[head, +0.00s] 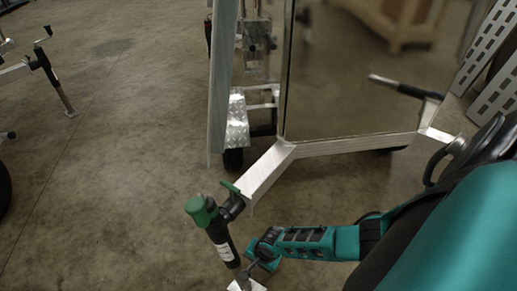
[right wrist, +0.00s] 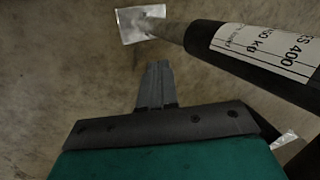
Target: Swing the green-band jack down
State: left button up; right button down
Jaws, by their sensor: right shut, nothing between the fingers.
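The green-band jack (head: 222,243) is at the lower middle of the head view, a black tube with a green top, a white label and a pale foot plate. It hangs steeply at the corner of the aluminium trailer frame, foot end low; I cannot tell if the foot touches the floor. A green handle (head: 230,187) sits by its clamp. My right gripper (head: 256,261) is shut and empty, just right of the lower tube. In the right wrist view the shut fingers (right wrist: 154,82) point toward the foot plate (right wrist: 139,23), beside the labelled tube (right wrist: 262,62). My left gripper is not in view.
The trailer's aluminium frame (head: 345,145) and dark deck (head: 350,85) lie behind the jack. Another jack (head: 52,75) stands at the far left. The concrete floor left of the jack is clear.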

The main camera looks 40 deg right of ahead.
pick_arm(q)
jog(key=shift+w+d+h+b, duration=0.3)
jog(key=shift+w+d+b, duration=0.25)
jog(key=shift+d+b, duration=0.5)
pick_arm(e)
jog(key=w, duration=0.1)
jog(key=w+a+f, duration=0.1)
jog(key=w+f, duration=0.1)
jog(key=shift+w+a+f, duration=0.15)
jog(key=shift+w+a, duration=0.25)
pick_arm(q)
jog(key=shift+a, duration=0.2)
pick_arm(e)
jog(key=shift+a, duration=0.1)
